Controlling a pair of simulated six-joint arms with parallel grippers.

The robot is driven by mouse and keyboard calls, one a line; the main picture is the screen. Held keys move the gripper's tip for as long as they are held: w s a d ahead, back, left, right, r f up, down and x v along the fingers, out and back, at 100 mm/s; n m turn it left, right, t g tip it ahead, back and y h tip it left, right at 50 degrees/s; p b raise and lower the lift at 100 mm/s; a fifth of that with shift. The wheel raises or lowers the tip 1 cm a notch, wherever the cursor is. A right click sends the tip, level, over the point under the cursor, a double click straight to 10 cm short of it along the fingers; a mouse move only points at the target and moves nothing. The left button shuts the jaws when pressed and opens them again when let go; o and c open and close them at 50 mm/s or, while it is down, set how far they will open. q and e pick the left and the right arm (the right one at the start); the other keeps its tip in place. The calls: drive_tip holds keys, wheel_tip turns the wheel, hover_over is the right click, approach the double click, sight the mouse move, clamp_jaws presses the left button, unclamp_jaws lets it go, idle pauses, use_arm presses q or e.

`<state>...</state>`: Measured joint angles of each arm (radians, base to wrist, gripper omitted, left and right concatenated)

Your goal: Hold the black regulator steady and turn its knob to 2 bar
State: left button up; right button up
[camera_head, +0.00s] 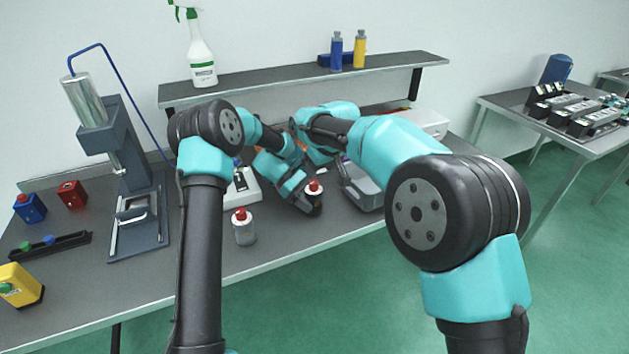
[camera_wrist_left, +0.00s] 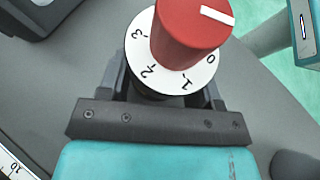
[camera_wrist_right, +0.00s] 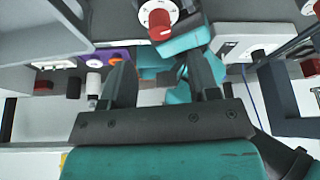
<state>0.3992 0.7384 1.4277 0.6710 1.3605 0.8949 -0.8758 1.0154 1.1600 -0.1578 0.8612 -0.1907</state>
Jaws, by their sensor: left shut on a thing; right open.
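The black regulator (camera_head: 315,190) is clasped in my left gripper (camera_head: 308,206) near the bench's front edge. In the left wrist view its red knob (camera_wrist_left: 190,35) stands on a white dial (camera_wrist_left: 168,82) numbered 0 to 3. The white mark on the knob points to the right, towards about 0. The black body is mostly hidden by the knob, dial and jaws. The right wrist view shows the regulator's red knob (camera_wrist_right: 160,25) beyond my right gripper (camera_wrist_right: 163,78), which is open and empty, its fingers apart from the knob.
A second regulator (camera_head: 244,232), grey with a red knob, stands left of the held one. A press (camera_head: 125,165), small red, blue and yellow blocks and a black rack (camera_head: 50,246) occupy the bench's left side. A shelf (camera_head: 300,74) runs behind; the front left bench has bare room.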

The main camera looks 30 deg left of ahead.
sight(314, 182)
drive_tip(key=x, duration=0.7)
drive_tip(key=shift+c, duration=0.2)
drive_tip(key=c, duration=0.9)
